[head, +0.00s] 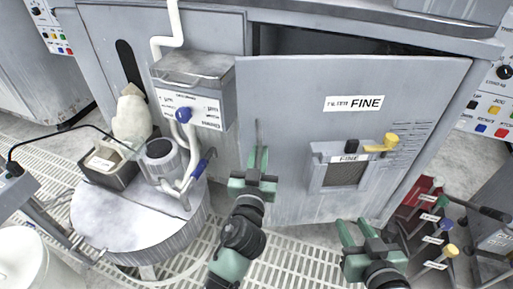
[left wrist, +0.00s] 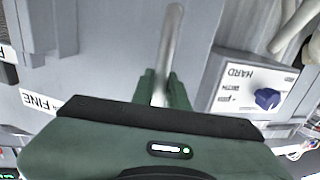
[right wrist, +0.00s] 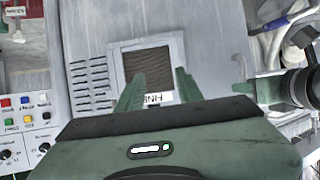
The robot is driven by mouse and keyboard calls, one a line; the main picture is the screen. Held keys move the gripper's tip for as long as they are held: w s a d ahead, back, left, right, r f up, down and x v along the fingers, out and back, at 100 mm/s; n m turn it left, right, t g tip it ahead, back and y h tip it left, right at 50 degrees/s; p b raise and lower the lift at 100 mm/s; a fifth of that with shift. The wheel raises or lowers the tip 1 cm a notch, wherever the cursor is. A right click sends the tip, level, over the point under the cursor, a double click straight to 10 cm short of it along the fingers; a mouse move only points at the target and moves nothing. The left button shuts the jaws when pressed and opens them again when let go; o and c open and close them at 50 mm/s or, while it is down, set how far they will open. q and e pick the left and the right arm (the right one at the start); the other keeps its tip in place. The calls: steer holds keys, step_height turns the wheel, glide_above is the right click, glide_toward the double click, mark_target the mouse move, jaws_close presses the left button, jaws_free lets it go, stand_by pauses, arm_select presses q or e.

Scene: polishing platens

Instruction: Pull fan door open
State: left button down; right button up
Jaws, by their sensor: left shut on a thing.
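The fan door (head: 290,100) is a large grey panel with a "FINE" label, and it stands ajar. A dark opening (head: 320,42) shows above its top edge. A slim upright metal handle (left wrist: 170,40) is at the door's left side. My left gripper (head: 260,162) is shut on this handle, with its fingers on either side of the bar in the left wrist view. My right gripper (head: 356,226) is open and empty in front of the lower door. In the right wrist view the door's dark vent window (right wrist: 155,65) lies beyond its fingers.
A grey box with a blue knob (head: 196,108) sits left of the door. A round platen table (head: 130,222) with a cup and pipes stands at the lower left. Red, green and yellow-topped items (head: 432,215) stand at the right. Open grated floor (head: 290,255) lies below the door.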

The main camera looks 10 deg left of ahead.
arm_select(q)
steer(key=c, duration=1.4)
jaws_free()
steer(key=shift+d, duration=0.1)
